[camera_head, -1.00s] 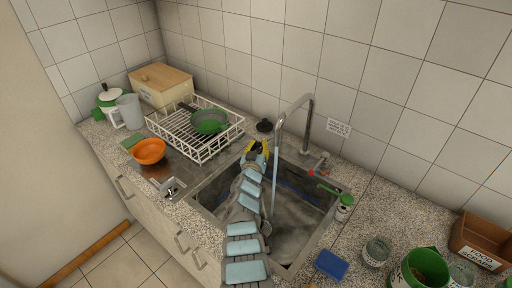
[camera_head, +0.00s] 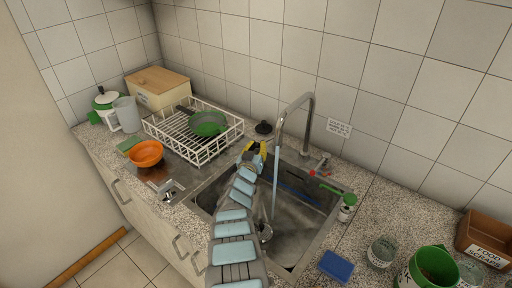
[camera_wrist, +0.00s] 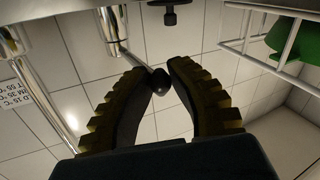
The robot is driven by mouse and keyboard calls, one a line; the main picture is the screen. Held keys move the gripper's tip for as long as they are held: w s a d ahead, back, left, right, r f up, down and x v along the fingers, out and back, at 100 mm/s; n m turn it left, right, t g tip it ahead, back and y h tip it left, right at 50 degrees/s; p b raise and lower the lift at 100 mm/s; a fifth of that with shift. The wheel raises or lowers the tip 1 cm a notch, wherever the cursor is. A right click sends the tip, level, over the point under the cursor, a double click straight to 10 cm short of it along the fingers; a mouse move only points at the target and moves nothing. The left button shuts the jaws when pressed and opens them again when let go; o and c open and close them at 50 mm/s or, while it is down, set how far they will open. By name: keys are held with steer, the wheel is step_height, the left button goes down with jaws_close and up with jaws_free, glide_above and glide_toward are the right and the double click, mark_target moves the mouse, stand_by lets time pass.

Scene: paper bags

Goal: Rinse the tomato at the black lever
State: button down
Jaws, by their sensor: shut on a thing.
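My gripper (camera_head: 254,153), with yellow-ribbed fingers, is at the back edge of the sink, left of the tall chrome tap (camera_head: 311,110). In the wrist view my gripper (camera_wrist: 158,72) has a round black knob on a thin chrome stem, the black lever (camera_wrist: 160,84), between its fingertips and is shut on it. Water (camera_head: 275,188) runs from the tap's spout into the sink (camera_head: 318,240). I see no tomato in either view; my arm covers part of the sink.
A white dish rack (camera_head: 205,153) with a green pan (camera_head: 208,122) stands left of the sink, near an orange bowl (camera_head: 146,153). A red-marked fitting (camera_head: 312,173), a green-topped container (camera_head: 347,207), a blue sponge (camera_head: 336,266) and a green bucket (camera_head: 425,270) are on the right.

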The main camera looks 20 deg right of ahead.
steer(key=c, duration=0.8)
jaws_free()
steer(key=shift+d+r, duration=0.15)
steer(key=shift+a, duration=0.25)
steer(key=shift+s+a, duration=0.1)
